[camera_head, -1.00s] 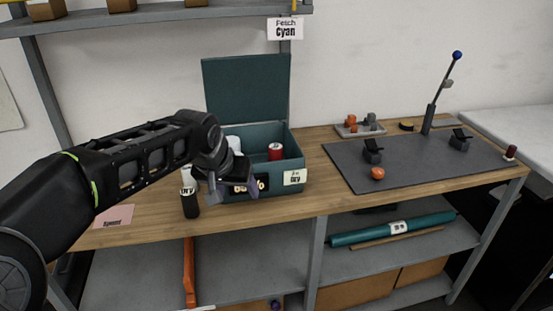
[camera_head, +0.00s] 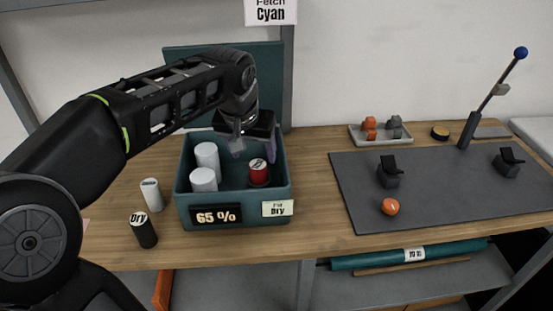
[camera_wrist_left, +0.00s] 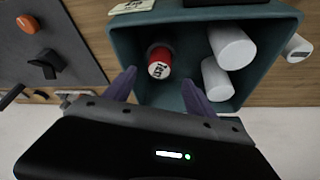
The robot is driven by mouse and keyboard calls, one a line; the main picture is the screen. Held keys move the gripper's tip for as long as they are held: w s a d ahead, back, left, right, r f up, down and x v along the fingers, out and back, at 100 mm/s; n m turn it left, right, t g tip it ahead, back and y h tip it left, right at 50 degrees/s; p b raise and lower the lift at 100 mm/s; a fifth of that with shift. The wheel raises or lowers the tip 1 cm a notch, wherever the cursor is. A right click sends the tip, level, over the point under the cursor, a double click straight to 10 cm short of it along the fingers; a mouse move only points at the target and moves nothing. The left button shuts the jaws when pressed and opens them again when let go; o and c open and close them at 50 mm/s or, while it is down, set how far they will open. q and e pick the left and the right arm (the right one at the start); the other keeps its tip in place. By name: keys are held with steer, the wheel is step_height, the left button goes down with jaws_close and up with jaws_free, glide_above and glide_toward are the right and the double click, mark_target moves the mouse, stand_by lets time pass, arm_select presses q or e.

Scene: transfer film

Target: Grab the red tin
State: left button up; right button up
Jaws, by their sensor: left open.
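The red tin (camera_head: 258,175) stands in the right part of the open teal box (camera_head: 183,190). Its white lid with dark lettering faces up. In the left wrist view the red tin (camera_wrist_left: 160,60) shows inside the box (camera_wrist_left: 290,30), just beyond my fingertips. My left gripper (camera_head: 254,152) is open above the back of the box, apart from the tin. In the left wrist view its two purple fingers (camera_wrist_left: 158,88) are spread, with nothing between them. My right gripper is not in view.
Two white tins (camera_head: 207,158) stand in the box left of the red one. A white can (camera_head: 152,195) and a black can (camera_head: 145,232) stand left of the box. The raised teal lid (camera_head: 270,70) is behind. A dark mat (camera_head: 440,180) with an orange knob (camera_head: 390,206) lies right.

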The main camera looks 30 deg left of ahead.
mark_target(257, 165)
arm_select(q)
steer(key=shift+x, duration=1.25)
steer(key=shift+w+f+p, duration=0.1)
steer(key=shift+f+p, duration=0.25)
steer(key=shift+f, duration=0.1)
steer(key=p+x, duration=0.1)
steer(key=x, duration=0.3)
steer(key=shift+f, duration=0.15)
